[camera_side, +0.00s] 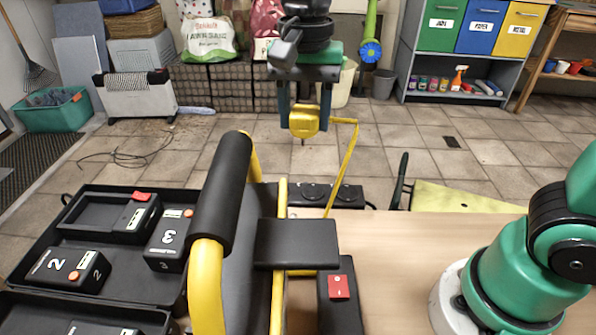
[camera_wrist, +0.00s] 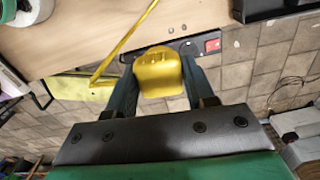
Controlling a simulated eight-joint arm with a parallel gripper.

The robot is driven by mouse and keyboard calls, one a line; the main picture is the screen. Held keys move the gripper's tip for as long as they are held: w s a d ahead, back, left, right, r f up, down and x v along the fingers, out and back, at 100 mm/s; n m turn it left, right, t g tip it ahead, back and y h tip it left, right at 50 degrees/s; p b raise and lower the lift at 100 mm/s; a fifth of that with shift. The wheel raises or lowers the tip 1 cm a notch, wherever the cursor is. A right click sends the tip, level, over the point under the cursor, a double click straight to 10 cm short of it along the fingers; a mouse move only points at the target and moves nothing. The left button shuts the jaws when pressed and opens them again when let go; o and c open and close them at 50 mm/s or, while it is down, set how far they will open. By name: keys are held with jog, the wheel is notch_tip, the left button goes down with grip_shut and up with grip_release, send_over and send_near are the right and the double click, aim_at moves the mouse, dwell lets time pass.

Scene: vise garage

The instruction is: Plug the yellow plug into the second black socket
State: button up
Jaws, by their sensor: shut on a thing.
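My gripper (camera_side: 305,116) is shut on the yellow plug (camera_side: 304,122) and holds it in the air, its pin end pointing down. In the wrist view the yellow plug (camera_wrist: 158,74) sits between the two fingers. Its yellow cord (camera_side: 347,165) bends right and then runs down towards the bench. The black socket strip (camera_side: 326,194) lies below the plug at the bench's far edge, apart from it. Round sockets show on it, partly hidden by the yellow-framed tool. In the wrist view the plug covers part of the strip (camera_wrist: 190,49); I cannot tell which socket is second.
A yellow-framed tool with a black roller handle (camera_side: 218,190) stands in front of the strip. A black box with a red switch (camera_side: 339,287) is beside it. An open black case (camera_side: 110,255) with numbered batteries lies left.

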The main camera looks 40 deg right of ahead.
jog(key=n, duration=0.1)
send_near(313, 191)
jog(key=shift+f, duration=0.15)
jog(key=shift+f, duration=2.85)
jog(key=shift+f, duration=0.55)
jog(key=o, duration=1.3)
jog(key=shift+c, duration=0.2)
